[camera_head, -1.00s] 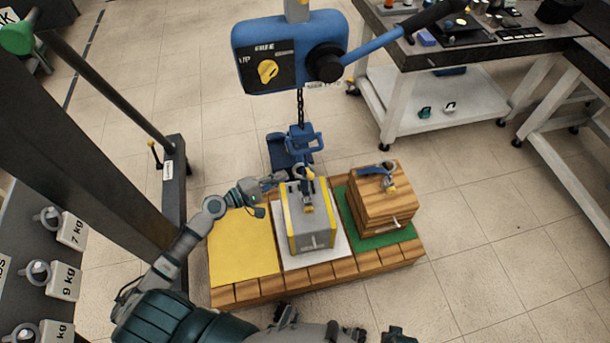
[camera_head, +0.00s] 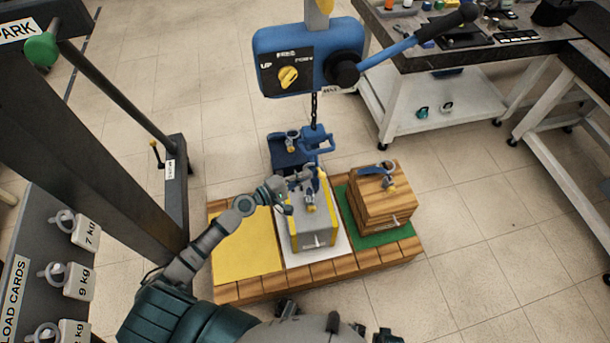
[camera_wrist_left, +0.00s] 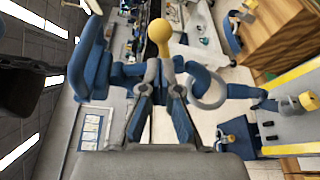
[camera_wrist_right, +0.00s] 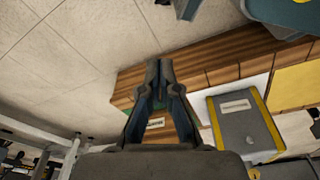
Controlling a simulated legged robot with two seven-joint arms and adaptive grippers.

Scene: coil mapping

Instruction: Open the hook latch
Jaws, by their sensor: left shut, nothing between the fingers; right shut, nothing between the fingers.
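The blue hook block (camera_head: 318,139) hangs on a chain below the blue hoist, above the far end of the grey load box (camera_head: 316,230). In the left wrist view, a yellow ball-ended lever (camera_wrist_left: 160,34) is just beyond my left gripper (camera_wrist_left: 160,66). Blue hook parts (camera_wrist_left: 92,68) and a grey ring are around the fingertips. Contact cannot be told. My left gripper also shows in the head view (camera_head: 303,176), shut, at the hook's lower part. My right gripper (camera_wrist_right: 159,72) is shut and empty, in front of the wooden platform.
The wooden platform (camera_head: 255,288) bears a yellow pad (camera_head: 240,250), the grey box and a wooden crate (camera_head: 382,205) on green. The hoist (camera_head: 308,62) with its blue lever is above. A dark frame with weight cards stands left, and a workbench (camera_head: 432,62) at the back right.

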